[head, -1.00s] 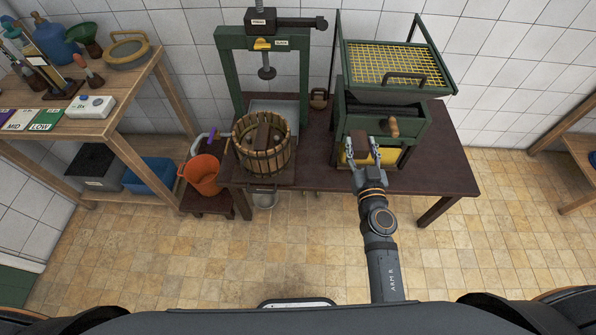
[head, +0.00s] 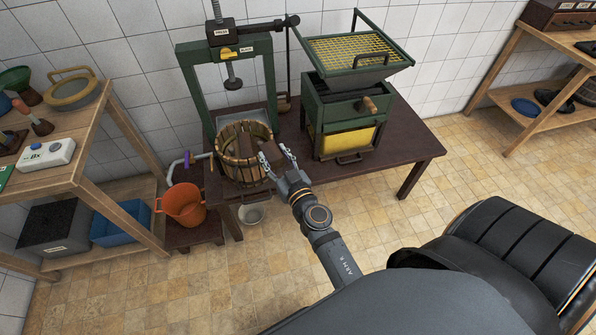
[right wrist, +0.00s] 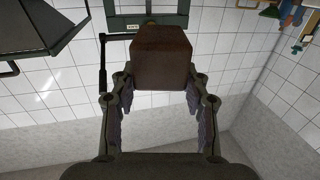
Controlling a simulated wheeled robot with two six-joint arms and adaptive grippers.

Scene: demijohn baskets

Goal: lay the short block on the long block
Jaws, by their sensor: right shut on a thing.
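My right gripper (head: 274,156) is shut on the short block, a dark brown wooden block (right wrist: 162,58), seen nearly end-on between the fingers in the right wrist view. In the head view the gripper is at the right rim of the slatted wooden press basket (head: 232,174), and the held block is mostly hidden by the gripper. The long block (head: 246,142), also brown wood, shows inside the basket, its right part near the gripper. I cannot tell whether the two blocks touch. My left gripper is not in view.
The green press frame (head: 190,95) rises behind the basket, its screw (head: 231,75) hanging above it. A green crusher (head: 340,105) with a yellow grid stands to the right on the dark table (head: 405,150). An orange bucket (head: 183,205) stands to the left.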

